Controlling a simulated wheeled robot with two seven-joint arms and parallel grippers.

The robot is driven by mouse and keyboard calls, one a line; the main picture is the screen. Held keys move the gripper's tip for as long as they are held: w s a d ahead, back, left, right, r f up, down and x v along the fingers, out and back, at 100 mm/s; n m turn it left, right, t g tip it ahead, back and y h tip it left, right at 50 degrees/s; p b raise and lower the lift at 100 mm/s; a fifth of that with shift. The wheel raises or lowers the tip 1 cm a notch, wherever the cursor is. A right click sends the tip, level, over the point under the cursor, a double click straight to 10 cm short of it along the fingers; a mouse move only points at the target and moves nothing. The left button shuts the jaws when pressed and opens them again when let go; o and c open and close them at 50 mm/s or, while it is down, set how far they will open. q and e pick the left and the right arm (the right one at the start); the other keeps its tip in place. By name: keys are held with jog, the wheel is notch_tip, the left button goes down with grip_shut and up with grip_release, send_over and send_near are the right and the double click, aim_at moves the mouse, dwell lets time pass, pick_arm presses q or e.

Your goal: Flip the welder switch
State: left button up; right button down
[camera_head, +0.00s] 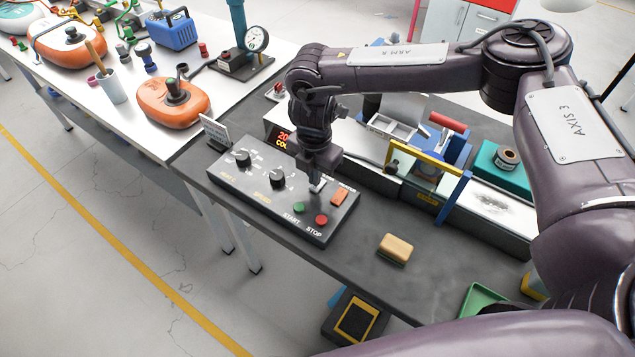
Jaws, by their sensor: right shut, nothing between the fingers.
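The welder control panel (256,205) is a dark box on the near edge of the dark grey bench. It has two black knobs, a green START button (299,207), a red STOP button (321,220) and an orange rocker switch (340,197) near its right end. My right gripper (316,186) points down over the panel, shut and empty, with its tips at or just above a small light-coloured switch left of the orange rocker. The fingers partly hide that switch, so I cannot tell its position or whether they touch it. My left gripper is not in view.
The welding machine with a yellow guard frame (425,157) and red handle stands behind the panel. A tan block (396,248) lies right of the panel, and a green tray (483,302) is at the lower right. A white table (140,120) with inflatables stands at left.

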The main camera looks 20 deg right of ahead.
jog(key=shift+f+b, duration=0.6)
jog(key=shift+f, duration=0.4)
dwell(0.3)
notch_tip(320, 180, up, 7)
jog(key=p, duration=0.6)
jog(key=shift+r, duration=0.1)
dwell(0.5)
